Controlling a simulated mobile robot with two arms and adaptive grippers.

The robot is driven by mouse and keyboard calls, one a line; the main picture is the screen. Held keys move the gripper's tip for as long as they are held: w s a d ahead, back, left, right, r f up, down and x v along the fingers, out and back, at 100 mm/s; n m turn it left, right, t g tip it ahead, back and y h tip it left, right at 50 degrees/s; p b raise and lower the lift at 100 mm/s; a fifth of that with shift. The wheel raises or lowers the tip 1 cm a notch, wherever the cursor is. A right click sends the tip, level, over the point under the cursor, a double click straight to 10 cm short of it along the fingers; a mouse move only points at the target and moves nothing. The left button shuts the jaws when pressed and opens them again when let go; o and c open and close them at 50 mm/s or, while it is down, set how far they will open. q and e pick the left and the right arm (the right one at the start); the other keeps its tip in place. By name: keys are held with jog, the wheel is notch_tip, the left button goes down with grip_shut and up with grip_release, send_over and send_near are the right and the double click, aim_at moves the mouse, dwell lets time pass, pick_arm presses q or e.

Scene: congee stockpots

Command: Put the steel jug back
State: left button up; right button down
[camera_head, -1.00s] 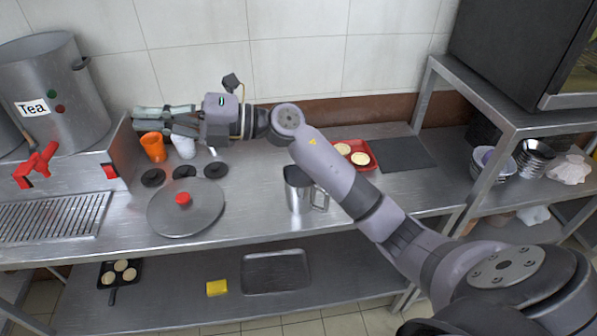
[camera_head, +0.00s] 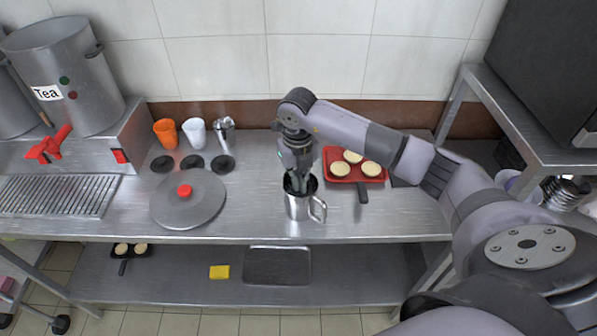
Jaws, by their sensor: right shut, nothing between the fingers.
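The steel jug (camera_head: 296,209) stands upright near the front edge of the steel counter, with its handle on the right and a dark open mouth. My right gripper (camera_head: 301,187) points straight down at the jug's mouth. It is shut with nothing held, and its fingertips overlap the rim. I cannot tell whether the fingertips are inside the jug or just above it. The gripper hides part of the jug's rim. My left gripper is not in view.
An orange cup (camera_head: 166,134), a white cup (camera_head: 195,135) and a steel cup (camera_head: 224,136) stand at the back left. A round lid (camera_head: 188,208) lies left of the jug. A red pan (camera_head: 342,179) with pale rounds is to the right. A tea pot (camera_head: 82,82) stands far left.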

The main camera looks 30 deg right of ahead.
jog(key=p, duration=0.1)
send_over(299, 195)
jog(key=s+a, duration=0.2)
jog(key=s, duration=0.1)
jog(key=f, duration=0.4)
jog(key=shift+w+d+f, duration=0.2)
jog(key=shift+w, duration=0.05)
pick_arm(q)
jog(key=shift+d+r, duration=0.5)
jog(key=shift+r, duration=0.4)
pick_arm(e)
jog(key=shift+f, duration=0.75)
